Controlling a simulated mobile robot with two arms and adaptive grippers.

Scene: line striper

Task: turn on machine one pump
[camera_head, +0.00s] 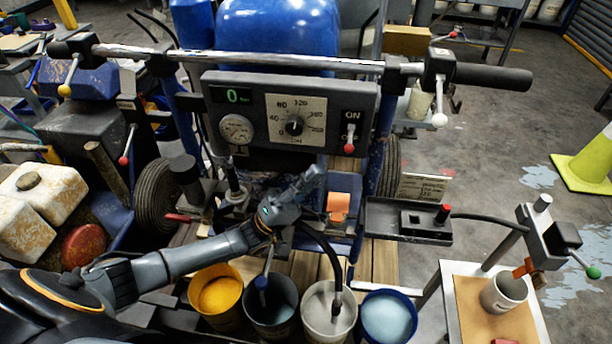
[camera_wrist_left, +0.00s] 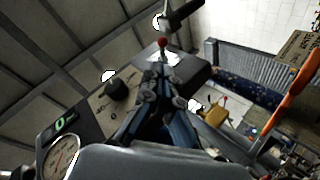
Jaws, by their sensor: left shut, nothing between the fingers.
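The striping machine's dark control panel (camera_head: 230,82) faces me below the handlebar. It carries a green display (camera_head: 238,96) reading 0, a round gauge (camera_head: 236,128) and a black pressure knob (camera_head: 294,126). At its right end is an ON/OFF switch (camera_head: 349,148) whose red-tipped lever hangs down at the OFF end, partly covering that label. My left gripper (camera_head: 312,180) is shut and empty, below the panel and left of the lever, apart from it. In the left wrist view the shut fingers (camera_wrist_left: 158,74) point toward the red lever tip (camera_wrist_left: 163,43).
Several paint buckets, one yellow (camera_head: 217,292), stand below my left arm. A tray with a red button (camera_head: 443,212) sits right of the machine. A small table (camera_head: 465,282) holds a white cup at lower right. A yellow cone (camera_head: 588,165) stands on the floor.

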